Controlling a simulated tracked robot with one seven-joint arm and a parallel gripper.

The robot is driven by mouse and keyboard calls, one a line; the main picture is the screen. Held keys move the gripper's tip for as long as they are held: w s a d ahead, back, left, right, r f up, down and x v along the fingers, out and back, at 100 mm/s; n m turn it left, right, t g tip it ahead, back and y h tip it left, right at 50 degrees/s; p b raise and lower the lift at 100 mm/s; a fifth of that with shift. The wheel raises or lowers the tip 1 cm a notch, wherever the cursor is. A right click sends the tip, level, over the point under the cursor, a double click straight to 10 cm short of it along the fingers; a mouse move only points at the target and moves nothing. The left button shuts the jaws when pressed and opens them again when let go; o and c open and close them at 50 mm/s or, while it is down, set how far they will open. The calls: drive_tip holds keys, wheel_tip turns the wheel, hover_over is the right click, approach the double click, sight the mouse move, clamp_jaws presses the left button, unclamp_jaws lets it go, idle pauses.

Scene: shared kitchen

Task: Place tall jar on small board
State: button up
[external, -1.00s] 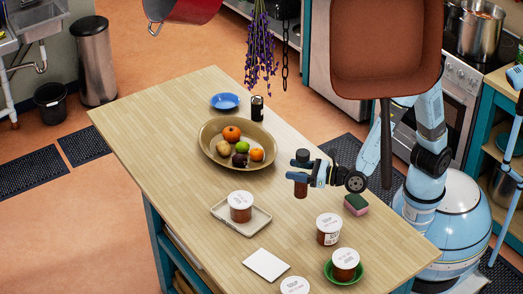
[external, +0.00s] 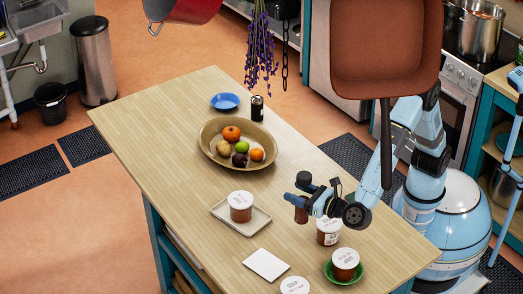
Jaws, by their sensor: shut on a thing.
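My gripper (external: 303,203) is shut on the tall jar (external: 301,215), which has a dark lid and a reddish-brown body. The jar is upright, with its lid above the fingers and its lower body below them. It appears to be held above the tabletop, though the exact gap cannot be told. A flat white square (external: 266,264), which looks like the small board, lies bare on the table, lower left of the jar in the picture.
A white-lidded jar (external: 240,206) stands on a pale tray (external: 222,213). Another jar (external: 328,231) stands close to my gripper. A jar (external: 345,260) sits on a green dish, and one more (external: 295,286) is at the bottom edge. A fruit bowl (external: 207,150) lies farther back.

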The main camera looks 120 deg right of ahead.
drive_tip(key=w+f, duration=1.2)
drive_tip(key=w, duration=0.1)
drive_tip(key=shift+w+d+f, duration=0.15)
drive_tip(key=shift+w+f, duration=0.1)
drive_tip(key=shift+f, duration=0.15)
drive_tip(key=o, duration=1.3)
drive_tip(key=shift+f, duration=0.1)
